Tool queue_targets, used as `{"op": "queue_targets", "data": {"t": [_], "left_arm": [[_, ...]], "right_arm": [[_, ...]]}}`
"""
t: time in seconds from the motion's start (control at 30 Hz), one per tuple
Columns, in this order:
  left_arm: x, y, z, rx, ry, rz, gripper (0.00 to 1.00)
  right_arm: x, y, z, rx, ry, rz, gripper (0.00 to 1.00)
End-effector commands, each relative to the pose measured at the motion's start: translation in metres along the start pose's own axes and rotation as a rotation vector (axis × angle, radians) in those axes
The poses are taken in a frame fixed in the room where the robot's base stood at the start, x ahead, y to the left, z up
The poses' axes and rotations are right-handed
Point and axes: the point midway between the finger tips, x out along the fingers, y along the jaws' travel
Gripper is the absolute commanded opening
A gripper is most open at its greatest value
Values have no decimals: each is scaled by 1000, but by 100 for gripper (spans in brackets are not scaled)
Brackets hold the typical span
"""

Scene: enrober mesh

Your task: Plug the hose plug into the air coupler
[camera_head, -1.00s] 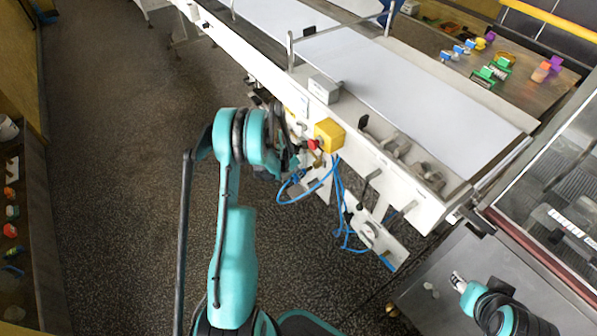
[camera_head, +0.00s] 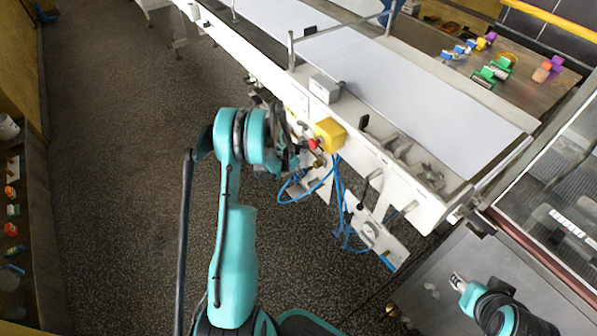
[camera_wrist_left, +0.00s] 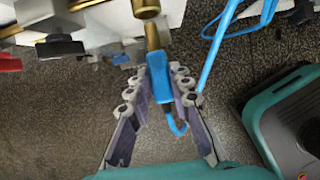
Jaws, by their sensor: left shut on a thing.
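The hose plug (camera_wrist_left: 158,75) has a blue body and a brass tip. My left gripper (camera_wrist_left: 160,78) is shut on its blue body in the left wrist view. The brass air coupler (camera_wrist_left: 146,8) is at the top edge of that view, partly cut off. The plug's tip points at it, nearly in line, with a slim gap in the picture. In the head view my left gripper (camera_head: 302,160) is beside the machine's side, below the yellow box, and the plug is mostly hidden there. My right gripper (camera_head: 458,281) is over the grey surface at the lower right, too small to read.
Blue hose (camera_head: 325,188) hangs in loops below the machine's side. A yellow box (camera_head: 329,134) with a red knob is close above my left gripper. A gauge plate (camera_head: 378,238) hangs lower right. The dark floor (camera_head: 120,200) at left is clear.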

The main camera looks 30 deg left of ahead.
Motion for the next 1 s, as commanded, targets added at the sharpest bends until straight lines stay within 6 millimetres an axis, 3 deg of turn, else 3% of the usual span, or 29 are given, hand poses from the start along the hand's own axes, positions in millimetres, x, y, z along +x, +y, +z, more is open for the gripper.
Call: {"op": "queue_targets", "data": {"t": [1.0], "left_arm": [[9, 0, 22, 1, 0, 0, 0]], "right_arm": [[0, 0, 0, 0, 0, 0, 40]]}}
